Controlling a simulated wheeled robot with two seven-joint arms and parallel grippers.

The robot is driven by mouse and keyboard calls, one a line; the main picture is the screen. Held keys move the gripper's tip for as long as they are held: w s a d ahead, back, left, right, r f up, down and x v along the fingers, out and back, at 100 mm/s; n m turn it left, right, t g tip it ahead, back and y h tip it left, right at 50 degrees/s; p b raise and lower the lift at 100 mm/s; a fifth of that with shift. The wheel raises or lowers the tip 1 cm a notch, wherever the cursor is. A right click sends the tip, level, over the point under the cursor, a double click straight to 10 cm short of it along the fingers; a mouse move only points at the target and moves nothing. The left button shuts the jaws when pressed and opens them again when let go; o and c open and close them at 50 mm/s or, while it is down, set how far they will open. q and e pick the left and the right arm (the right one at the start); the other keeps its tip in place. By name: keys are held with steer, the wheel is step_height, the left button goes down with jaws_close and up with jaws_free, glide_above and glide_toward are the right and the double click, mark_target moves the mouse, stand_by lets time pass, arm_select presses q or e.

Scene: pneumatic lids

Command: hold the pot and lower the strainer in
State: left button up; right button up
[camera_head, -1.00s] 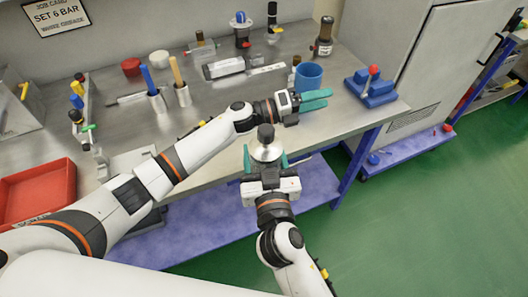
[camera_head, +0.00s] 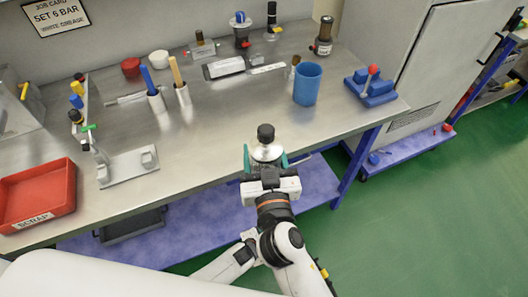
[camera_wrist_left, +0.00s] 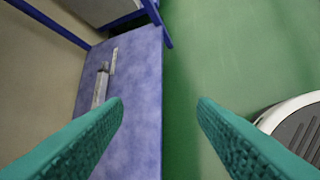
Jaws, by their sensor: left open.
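A blue cup-like pot (camera_head: 307,86) stands upright on the metal bench at the right of the middle; its inside is dark. My right gripper (camera_head: 266,160) is at the bench's front edge, its teal fingers on either side of a silver piece with a black knob (camera_head: 266,143), which I take for the strainer. It is held upright, nearer to me than the pot and apart from it; its lower part is hidden. My left gripper (camera_wrist_left: 160,103) is open and empty in the left wrist view, over the lower shelf and floor. It is out of the head view.
A blue block with a red-knobbed lever (camera_head: 371,88) stands right of the pot. Two holders with blue and yellow handles (camera_head: 168,90), a red scrap tray (camera_head: 38,197) and a grey plate fixture (camera_head: 127,168) are to the left. The bench front between them is clear.

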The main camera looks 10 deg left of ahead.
arm_select(q)
steer(key=s+a+f+n+g+y, duration=0.1)
steer(key=s+a+f+n+g, duration=0.1)
steer(key=s, duration=0.8)
steer(key=s+a+f+n+g+y, duration=0.1)
steer(key=s+a+f+n, duration=0.3)
steer(key=s+a, duration=0.5)
steer(key=s+a+f+n+g+y, duration=0.1)
steer(key=s+a+f+n+g, duration=0.2)
steer(key=s, duration=0.9)
step_height(320, 180, down, 3)
steer(key=a+n, duration=0.1)
steer(key=a, duration=0.2)
steer(key=shift+f, duration=0.2)
arm_select(e)
steer(key=s+d+m+h, duration=0.2)
steer(key=d+h, duration=0.1)
steer(key=d, duration=1)
steer(key=s+d+m+t+h, duration=0.1)
steer(key=s+d+h, duration=0.1)
steer(key=d, duration=1.1)
steer(key=shift+s+d+f+m+h, duration=0.15)
steer(key=shift+s+f+m+h, duration=0.2)
steer(key=shift+s, duration=0.4)
